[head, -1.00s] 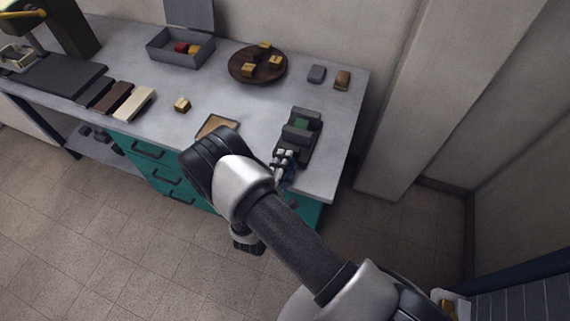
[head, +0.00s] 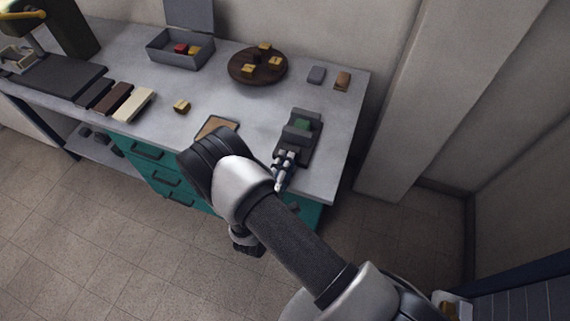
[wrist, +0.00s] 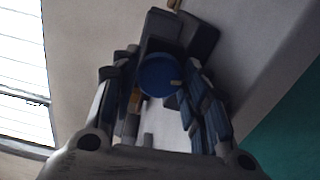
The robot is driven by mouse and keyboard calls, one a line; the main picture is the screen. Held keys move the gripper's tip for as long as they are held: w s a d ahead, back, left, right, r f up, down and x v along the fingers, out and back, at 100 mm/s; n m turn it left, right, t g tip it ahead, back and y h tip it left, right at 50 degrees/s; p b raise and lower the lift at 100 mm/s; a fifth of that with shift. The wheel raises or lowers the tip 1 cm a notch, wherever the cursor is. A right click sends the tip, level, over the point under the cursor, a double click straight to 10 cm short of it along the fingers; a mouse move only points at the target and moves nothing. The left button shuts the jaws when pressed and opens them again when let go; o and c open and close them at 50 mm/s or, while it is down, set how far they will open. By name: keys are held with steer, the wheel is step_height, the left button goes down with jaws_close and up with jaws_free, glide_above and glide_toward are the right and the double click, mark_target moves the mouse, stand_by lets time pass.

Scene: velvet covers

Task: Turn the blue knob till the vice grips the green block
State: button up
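The dark grey vice (head: 309,150) stands near the right end of the bench. The green block (head: 302,125) sits between its jaws; whether both jaws touch it is too small to tell. In the wrist view the round blue knob (wrist: 158,76) faces me, with a small pale mark near its right edge. My gripper (wrist: 160,78) has one finger on each side of the knob, both close against its rim, and looks shut on it. In the head view my gripper (head: 284,168) is at the vice's front end, and the knob is hidden there.
A shallow tan tray (head: 216,127) lies left of the vice, partly behind my arm. A round brown board (head: 258,67) with several yellow blocks, a grey box (head: 181,50) and two small blocks stand farther back. The bench's front and right edges are close to the vice.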

steer(key=o, duration=0.3)
steer(key=shift+o, duration=0.2)
